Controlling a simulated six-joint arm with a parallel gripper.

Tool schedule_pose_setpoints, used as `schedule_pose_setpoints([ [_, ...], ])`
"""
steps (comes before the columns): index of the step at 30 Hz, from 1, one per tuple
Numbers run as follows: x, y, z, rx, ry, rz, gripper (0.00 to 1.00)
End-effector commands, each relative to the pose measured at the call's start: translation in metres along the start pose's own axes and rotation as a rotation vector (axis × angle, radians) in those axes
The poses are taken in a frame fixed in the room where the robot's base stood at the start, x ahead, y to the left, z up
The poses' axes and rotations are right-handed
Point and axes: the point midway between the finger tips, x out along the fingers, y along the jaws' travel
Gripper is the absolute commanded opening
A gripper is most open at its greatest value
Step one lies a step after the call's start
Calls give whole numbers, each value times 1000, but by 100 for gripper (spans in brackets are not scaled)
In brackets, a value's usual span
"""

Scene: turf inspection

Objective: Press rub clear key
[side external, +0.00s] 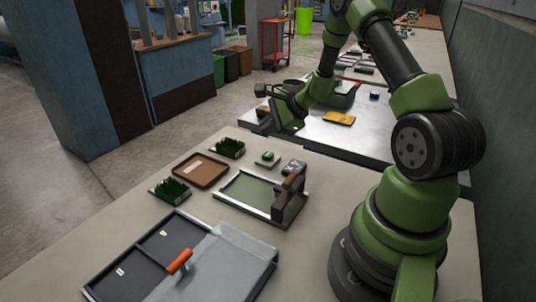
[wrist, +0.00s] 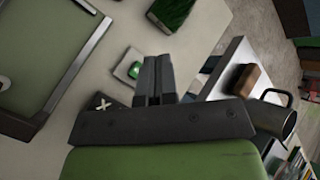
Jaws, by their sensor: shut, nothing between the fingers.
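A dark key with a pale X mark (wrist: 100,104) lies left of my gripper in the wrist view, partly hidden by the gripper body; it also shows as a small grey block in the side view (side external: 294,166). A green button on a pale square base (wrist: 133,69) sits just left of the fingertips in the wrist view, and in the side view (side external: 267,158). Which one is the rub clear key carries no readable label. My gripper (wrist: 153,62) is shut and empty. In the side view my gripper (side external: 291,127) hangs above the bench's far edge, apart from both keys.
A framed green panel (side external: 245,192) with a dark upright piece (side external: 289,197) stands close to the keys. Grass samples (side external: 228,147), a brown tray (side external: 201,170) and an orange-handled case (side external: 215,263) lie nearby. A metal table (side external: 350,138) adjoins behind.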

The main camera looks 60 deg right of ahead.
Motion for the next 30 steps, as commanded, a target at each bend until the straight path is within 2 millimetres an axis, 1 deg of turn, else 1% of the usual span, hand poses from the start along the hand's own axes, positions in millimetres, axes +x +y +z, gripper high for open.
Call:
schedule_pose_setpoints([
  [1, 6, 5, -4, 2, 0, 3, 0],
  [6, 21, 16, -15, 1, 0, 3, 0],
  [12, 30, 22, -22, 0, 1, 1, 0],
  [30, 32, 24, -24, -1, 1, 0, 0],
])
